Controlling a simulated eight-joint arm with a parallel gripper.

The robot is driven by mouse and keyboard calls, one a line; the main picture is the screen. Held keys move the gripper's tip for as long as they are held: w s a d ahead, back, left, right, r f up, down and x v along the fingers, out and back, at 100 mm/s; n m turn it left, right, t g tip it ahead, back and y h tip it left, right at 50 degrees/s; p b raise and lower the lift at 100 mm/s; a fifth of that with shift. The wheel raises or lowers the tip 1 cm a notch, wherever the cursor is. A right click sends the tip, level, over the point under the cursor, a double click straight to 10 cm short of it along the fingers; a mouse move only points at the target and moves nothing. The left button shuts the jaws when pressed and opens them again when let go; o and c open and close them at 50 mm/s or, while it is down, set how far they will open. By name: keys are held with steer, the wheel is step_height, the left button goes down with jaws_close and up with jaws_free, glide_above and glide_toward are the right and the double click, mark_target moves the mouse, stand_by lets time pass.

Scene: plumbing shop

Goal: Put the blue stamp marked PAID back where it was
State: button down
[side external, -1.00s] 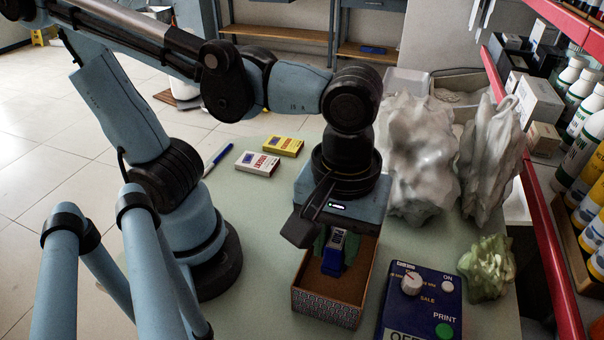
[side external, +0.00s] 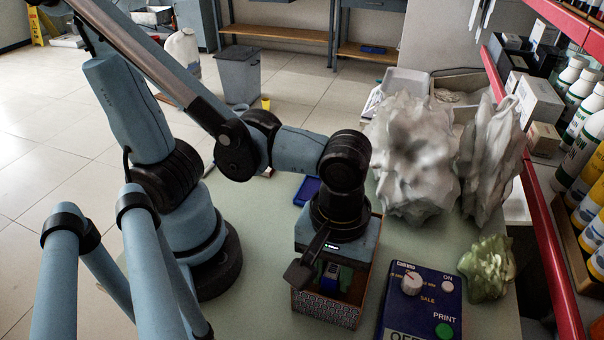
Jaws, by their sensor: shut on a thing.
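My gripper (side external: 332,283) points down into an open box (side external: 325,310) with a patterned outer wall. It is shut on the blue stamp (side external: 331,276), which shows between the green finger pads. The stamp appears upright. Its lower end is hidden behind the box's front wall, so I cannot tell whether it touches the box floor. The PAID marking cannot be read.
A blue control box (side external: 420,305) with a dial and a green PRINT button stands right of the box. A flat blue item (side external: 307,190) lies behind my gripper. Pale lumpy pieces (side external: 412,160) and a green lump (side external: 487,268) stand to the right.

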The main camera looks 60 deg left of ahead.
mark_target(334, 267)
steer(key=shift+f, duration=0.15)
steer(key=c, duration=0.8)
jaws_free()
step_height(334, 267, up, 12)
steer(key=w+a+f+m+t, duration=0.1)
steer(key=w+a, duration=0.1)
steer(key=w+a+f+m+t, duration=0.1)
steer(key=w+a+m, duration=0.1)
steer(key=w+a, duration=0.1)
steer(key=w+a+f+m+t+h, duration=0.1)
steer(key=w+a, duration=0.1)
steer(key=shift+w+a+m+t, duration=0.3)
steer(key=shift+w, duration=0.1)
steer(key=shift+w+a+f+m+t+y, duration=0.2)
steer(key=shift+w+a+m+t, duration=0.5)
steer(key=shift+a, duration=0.75)
steer(key=shift+w+a+f+m+t+y, duration=0.2)
steer(key=shift+w+a+m+t, duration=0.45)
steer(key=shift+a, duration=0.8)
steer(key=shift+w+a+f+m+t+y, duration=0.1)
steer(key=shift+w+a+f+m+t, duration=0.25)
steer(key=shift+a+m, duration=0.8)
